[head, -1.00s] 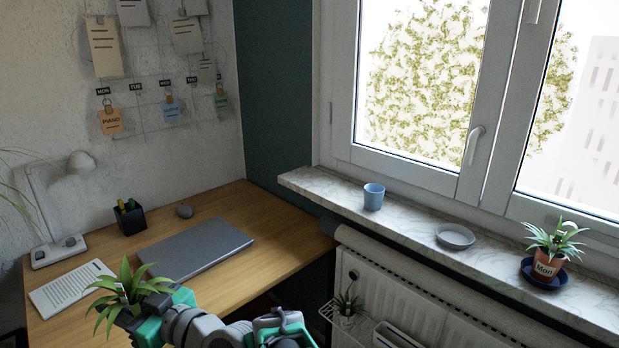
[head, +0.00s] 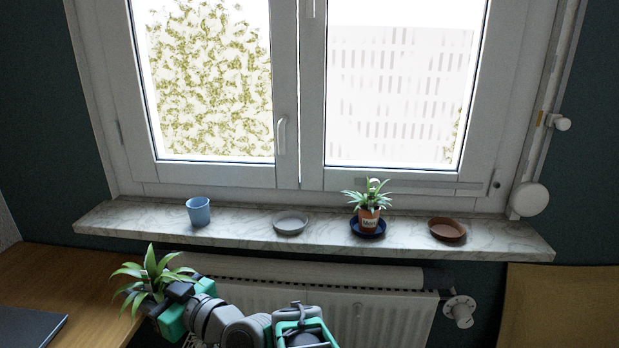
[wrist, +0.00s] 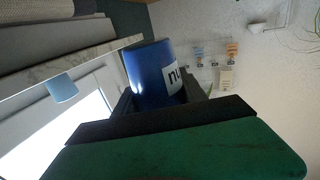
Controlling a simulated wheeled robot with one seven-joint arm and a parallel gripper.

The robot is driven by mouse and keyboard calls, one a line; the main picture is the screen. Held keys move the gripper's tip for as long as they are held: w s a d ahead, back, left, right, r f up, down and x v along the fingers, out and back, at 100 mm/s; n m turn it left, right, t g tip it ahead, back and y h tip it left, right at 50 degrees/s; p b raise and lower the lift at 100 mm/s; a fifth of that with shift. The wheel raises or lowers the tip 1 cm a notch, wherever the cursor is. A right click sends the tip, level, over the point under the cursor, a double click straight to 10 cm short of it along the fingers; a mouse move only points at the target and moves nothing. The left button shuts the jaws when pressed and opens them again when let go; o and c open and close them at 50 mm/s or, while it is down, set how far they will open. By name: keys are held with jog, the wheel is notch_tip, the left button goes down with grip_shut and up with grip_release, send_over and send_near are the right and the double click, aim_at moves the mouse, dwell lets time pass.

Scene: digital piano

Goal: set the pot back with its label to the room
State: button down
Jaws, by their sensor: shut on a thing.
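My gripper (head: 166,299) is shut on a blue pot (wrist: 146,70), held in the air at the lower left of the head view. Its spiky green plant (head: 150,274) rises above the fingers; the pot itself is mostly hidden there. In the wrist view the pot shows a white label (wrist: 174,80) with dark letters, partly cut off by a finger. On the marble sill (head: 330,240) stand an empty pale grey saucer (head: 290,223) and an empty terracotta saucer (head: 447,229). Between them a labelled terracotta pot (head: 369,217) with a plant stands on a dark blue saucer (head: 367,231).
A light blue cup (head: 198,211) stands left on the sill. The closed window (head: 285,100) has a handle above the sill. A radiator (head: 375,315) is below it. The wooden desk (head: 50,285) with a laptop (head: 28,330) is at the left.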

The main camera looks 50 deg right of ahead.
jog(key=w+d+r+m+h+p, duration=0.1)
jog(key=w+d+r+h+p, duration=0.15)
jog(key=d, duration=0.55)
jog(key=w+d+r+m+h+p, duration=0.15)
jog(key=d+r, duration=0.25)
jog(key=d, duration=0.4)
jog(key=s+d+r+m+h+p, duration=0.1)
jog(key=d+h+p, duration=0.1)
jog(key=d, duration=0.8)
jog(key=s+d+r+m+h+p, duration=0.1)
jog(key=d+m+h+p, duration=0.15)
jog(key=d, duration=0.85)
jog(key=shift+n+t+y, duration=0.3)
jog(key=shift+n+y, duration=0.25)
jog(key=shift+n, duration=0.05)
jog(key=shift+a+f+b, duration=0.2)
jog(key=shift+f+b, duration=0.7)
jog(key=shift+f, duration=1.25)
jog(key=shift+f+b, duration=0.7)
jog(key=shift+b, duration=0.1)
jog(key=c, duration=0.6)
grip_release()
jog(key=shift+s+f, duration=0.1)
jog(key=shift+s, duration=0.1)
